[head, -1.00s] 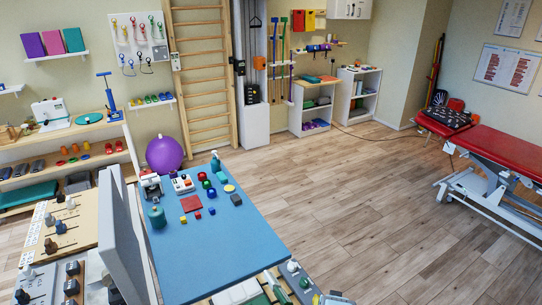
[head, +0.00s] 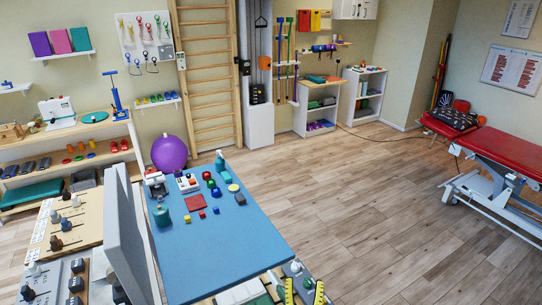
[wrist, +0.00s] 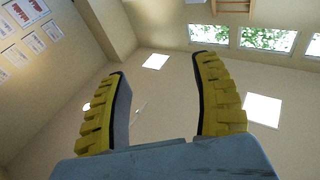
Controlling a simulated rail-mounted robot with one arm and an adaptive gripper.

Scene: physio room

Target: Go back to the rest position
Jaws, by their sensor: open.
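My gripper (wrist: 162,90) fills the lower part of the wrist view. Its two yellow ribbed fingers stand apart, with nothing between them. It points up toward the ceiling. In the head view the yellow fingertips of my gripper (head: 304,290) show at the bottom edge, in front of the near end of the blue table (head: 255,245). The rest of the gripper is cut off there. No object is held.
The blue table bears a red square (head: 194,202), a spray bottle (head: 220,160) and several small coloured pieces at its far end. A grey upright panel (head: 128,235) stands to its left. A red treatment couch (head: 500,148) is at right. The wooden floor (head: 345,205) between is clear.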

